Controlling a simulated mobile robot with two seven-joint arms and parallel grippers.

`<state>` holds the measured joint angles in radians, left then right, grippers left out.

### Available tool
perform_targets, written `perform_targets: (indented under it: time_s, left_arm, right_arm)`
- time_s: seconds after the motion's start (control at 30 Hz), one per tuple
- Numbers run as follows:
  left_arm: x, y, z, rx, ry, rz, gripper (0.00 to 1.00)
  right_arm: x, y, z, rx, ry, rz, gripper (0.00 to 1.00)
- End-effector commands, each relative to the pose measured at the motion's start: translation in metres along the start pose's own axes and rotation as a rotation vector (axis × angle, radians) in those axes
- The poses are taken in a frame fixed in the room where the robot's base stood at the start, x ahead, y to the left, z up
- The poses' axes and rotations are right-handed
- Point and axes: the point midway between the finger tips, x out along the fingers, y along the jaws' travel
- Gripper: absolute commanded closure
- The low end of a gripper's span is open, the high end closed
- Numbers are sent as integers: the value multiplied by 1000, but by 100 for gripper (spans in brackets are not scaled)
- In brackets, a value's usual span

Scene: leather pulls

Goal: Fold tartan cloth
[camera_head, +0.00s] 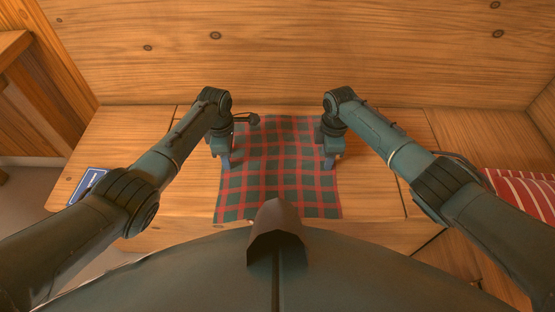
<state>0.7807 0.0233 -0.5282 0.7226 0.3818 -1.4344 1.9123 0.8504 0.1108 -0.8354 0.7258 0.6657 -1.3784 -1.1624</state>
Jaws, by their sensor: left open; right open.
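The tartan cloth (278,165), red and dark green, lies spread out flat on the wooden bench top. Its near edge is partly hidden behind a part of my own body. My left gripper (226,166) is open and points down at the cloth's left edge. My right gripper (330,163) is open and points down at the cloth's right edge. I cannot tell whether either gripper touches the cloth. No fold shows in the cloth.
A wooden back panel (290,60) rises behind the bench (392,205). A blue card-like item (88,184) lies at the bench's left end. A red and white striped cloth (525,192) lies at the far right. Bare wood shows on both sides of the cloth.

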Motion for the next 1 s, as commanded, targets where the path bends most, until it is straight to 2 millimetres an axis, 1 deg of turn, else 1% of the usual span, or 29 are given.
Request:
perform_targets:
  time_s: [0.17, 0.2, 1.0]
  left_arm:
    - [5, 0, 0, 0, 0, 0, 58]
    - [3, 0, 0, 0, 0, 0, 59]
    - [4, -1, -1, -1, 1, -2, 92]
  right_arm:
    - [5, 0, 0, 0, 0, 0, 58]
    - [3, 0, 0, 1, 0, 0, 59]
    - [3, 0, 0, 1, 0, -1, 92]
